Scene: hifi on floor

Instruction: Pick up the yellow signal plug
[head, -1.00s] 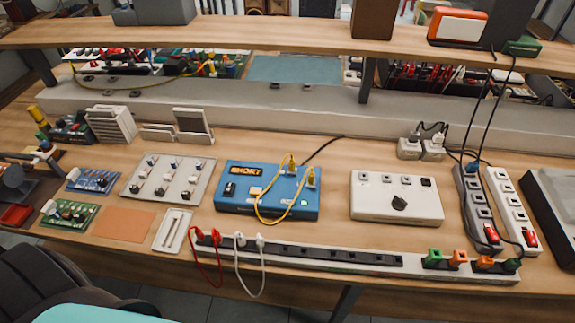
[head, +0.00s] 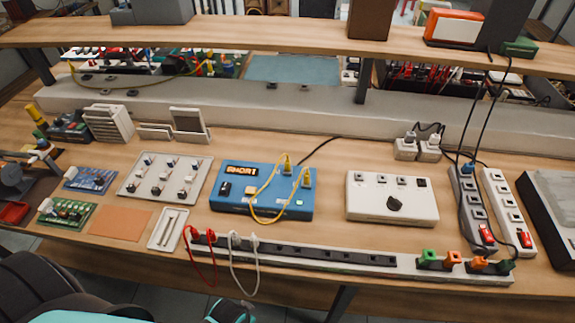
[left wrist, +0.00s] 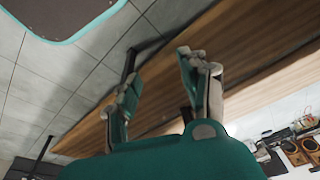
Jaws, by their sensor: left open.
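A blue box (head: 261,191) with a small display stands on the bench in the head view. Two yellow plugs stand upright in its top right part, one at the back (head: 287,164) and one nearer the front (head: 306,178). A yellow cable (head: 262,217) loops from them over the box's front. In the left wrist view my left gripper (left wrist: 160,75) is open, with nothing between its fingers. It points toward the wooden bench edge, and no yellow plug shows there. A small teal part of my left arm shows at the bottom of the head view. My right gripper is not in view.
A long power strip (head: 320,257) with red and white plugs lies along the front edge. A white box (head: 392,199) with a dark knob stands right of the blue box. A shelf (head: 250,38) spans the back. Bare wood separates the two boxes.

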